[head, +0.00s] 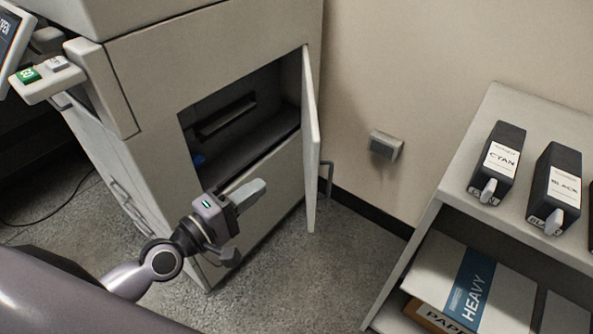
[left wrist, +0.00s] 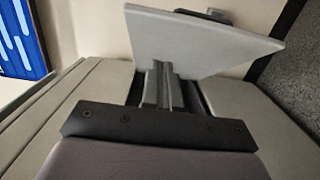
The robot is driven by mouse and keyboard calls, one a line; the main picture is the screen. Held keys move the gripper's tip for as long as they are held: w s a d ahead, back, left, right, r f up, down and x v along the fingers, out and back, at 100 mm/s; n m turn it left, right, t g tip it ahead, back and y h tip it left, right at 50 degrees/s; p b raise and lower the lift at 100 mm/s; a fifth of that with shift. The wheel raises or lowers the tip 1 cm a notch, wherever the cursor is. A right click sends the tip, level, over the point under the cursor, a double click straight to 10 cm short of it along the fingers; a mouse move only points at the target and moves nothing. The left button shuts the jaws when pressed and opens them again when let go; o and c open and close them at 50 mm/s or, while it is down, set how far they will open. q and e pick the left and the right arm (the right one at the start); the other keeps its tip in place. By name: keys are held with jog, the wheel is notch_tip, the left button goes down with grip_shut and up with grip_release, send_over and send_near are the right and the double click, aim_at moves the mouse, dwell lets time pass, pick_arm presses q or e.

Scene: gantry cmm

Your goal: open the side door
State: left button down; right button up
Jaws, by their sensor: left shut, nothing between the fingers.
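The side door (head: 311,145) of the grey machine stands wide open, swung out from the right edge of its opening. Its bar handle (head: 327,178) is on the outer face, toward the wall. In the left wrist view the door panel (left wrist: 195,42) stands beyond my fingers, with its dark handle (left wrist: 205,15) partly hidden behind it. My left gripper (head: 258,190) is shut and empty, in front of the machine's side and left of the door. In the left wrist view its fingers (left wrist: 160,85) point toward the door's inner face; I cannot tell whether they touch it. My right gripper is not in view.
The open compartment (head: 240,115) is dark, with a slot and a small blue part (head: 198,160) inside. A shelf unit (head: 520,98) at the right holds a cyan cartridge (head: 498,165) and a black cartridge (head: 553,190). A grey wall box (head: 386,145) is behind the door. Carpet lies free between.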

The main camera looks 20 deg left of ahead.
pick_arm(q)
jog(key=w+d+p, duration=0.1)
jog(key=w+d, duration=0.5)
jog(key=w, duration=0.1)
jog(key=shift+d+p, duration=0.25)
jog(key=shift+p, duration=0.05)
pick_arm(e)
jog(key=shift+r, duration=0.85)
pick_arm(q)
jog(key=shift+d, duration=0.15)
